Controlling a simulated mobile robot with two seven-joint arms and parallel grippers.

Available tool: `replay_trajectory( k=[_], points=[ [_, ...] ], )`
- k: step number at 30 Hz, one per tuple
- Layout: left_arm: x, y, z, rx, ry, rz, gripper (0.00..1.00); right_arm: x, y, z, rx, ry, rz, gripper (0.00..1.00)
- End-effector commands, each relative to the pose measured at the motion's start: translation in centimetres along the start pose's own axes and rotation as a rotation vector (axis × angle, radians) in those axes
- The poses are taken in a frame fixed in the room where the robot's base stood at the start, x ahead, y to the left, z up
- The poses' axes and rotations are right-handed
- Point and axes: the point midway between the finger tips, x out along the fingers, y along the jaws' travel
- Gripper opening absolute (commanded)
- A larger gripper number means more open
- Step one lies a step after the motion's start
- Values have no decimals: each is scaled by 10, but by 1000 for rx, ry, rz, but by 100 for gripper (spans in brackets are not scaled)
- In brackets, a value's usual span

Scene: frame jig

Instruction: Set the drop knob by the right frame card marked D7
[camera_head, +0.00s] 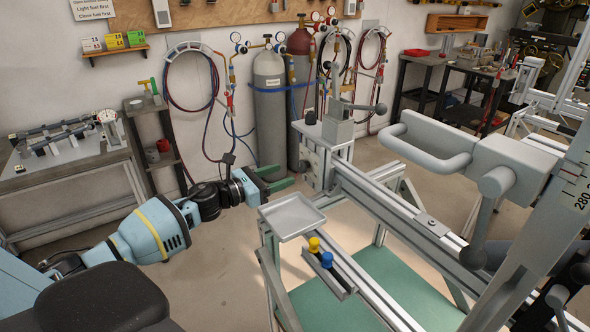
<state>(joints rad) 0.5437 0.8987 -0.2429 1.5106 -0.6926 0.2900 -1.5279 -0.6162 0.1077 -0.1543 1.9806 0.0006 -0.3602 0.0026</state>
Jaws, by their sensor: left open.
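My left gripper (276,178), with green fingers, is open and empty beside the near left end of the metal frame jig (392,205). It is just above and behind a small grey tray (292,216). A small black knob (310,117) stands on top of the jig's end block. A tilted post (570,190) carries a scale that reads 280. I cannot make out any card marked D7. My right gripper is not in view.
A yellow knob (314,244) and a blue knob (327,260) sit in a narrow holder on the jig's near side. A grey handle (430,145) juts over the rail. Gas cylinders (270,110) stand at the wall. A workbench (70,165) is at the left.

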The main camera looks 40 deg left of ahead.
Motion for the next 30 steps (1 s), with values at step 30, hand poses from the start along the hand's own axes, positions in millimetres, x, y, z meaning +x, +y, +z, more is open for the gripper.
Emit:
replay_trajectory(
  k=[30],
  points=[
    [55,0,0,0,0,0,36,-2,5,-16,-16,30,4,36]
  ],
)
